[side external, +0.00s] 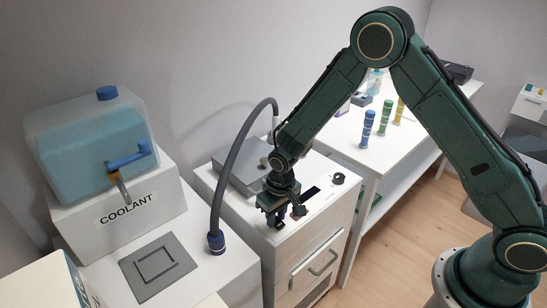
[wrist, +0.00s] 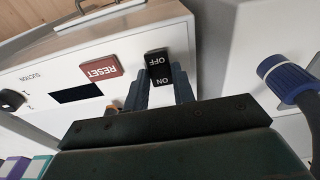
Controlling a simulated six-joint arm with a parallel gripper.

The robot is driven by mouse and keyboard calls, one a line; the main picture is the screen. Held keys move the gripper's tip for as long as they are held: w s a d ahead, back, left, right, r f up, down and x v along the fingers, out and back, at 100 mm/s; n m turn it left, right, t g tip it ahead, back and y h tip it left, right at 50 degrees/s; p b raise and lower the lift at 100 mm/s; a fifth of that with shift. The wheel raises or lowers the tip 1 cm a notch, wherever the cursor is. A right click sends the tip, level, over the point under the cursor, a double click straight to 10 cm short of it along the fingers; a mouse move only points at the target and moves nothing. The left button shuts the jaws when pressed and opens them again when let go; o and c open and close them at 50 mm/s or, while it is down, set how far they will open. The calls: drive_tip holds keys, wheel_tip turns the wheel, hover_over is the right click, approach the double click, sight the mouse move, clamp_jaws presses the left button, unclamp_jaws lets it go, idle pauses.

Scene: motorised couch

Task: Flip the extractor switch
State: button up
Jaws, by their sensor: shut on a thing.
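The extractor switch (wrist: 158,67) is a black rocker marked ON and OFF on the white cabinet's panel. The lettering appears upside down in the wrist view, with ON nearer my gripper. My gripper (wrist: 163,82) has its two blue-grey fingers at either side of the switch and is shut on it. In the side external view my gripper (side external: 273,217) points down at the cabinet top, and its fingers hide the switch there. I cannot tell which way the rocker is tilted.
Beside the switch are a red RESET button (wrist: 102,69), a dark display (wrist: 76,93) and a SUCTION knob (wrist: 11,100). A grey hose (side external: 229,150) arches left of my gripper to a blue fitting (side external: 216,243). A coolant tank (side external: 95,135) stands far left.

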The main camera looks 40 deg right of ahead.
drive_tip(key=shift+s+t, duration=0.2)
drive_tip(key=shift+t, duration=0.5)
drive_tip(key=o, duration=1)
drive_tip(key=shift+r, duration=0.15)
drive_tip(key=shift+v, duration=6.75)
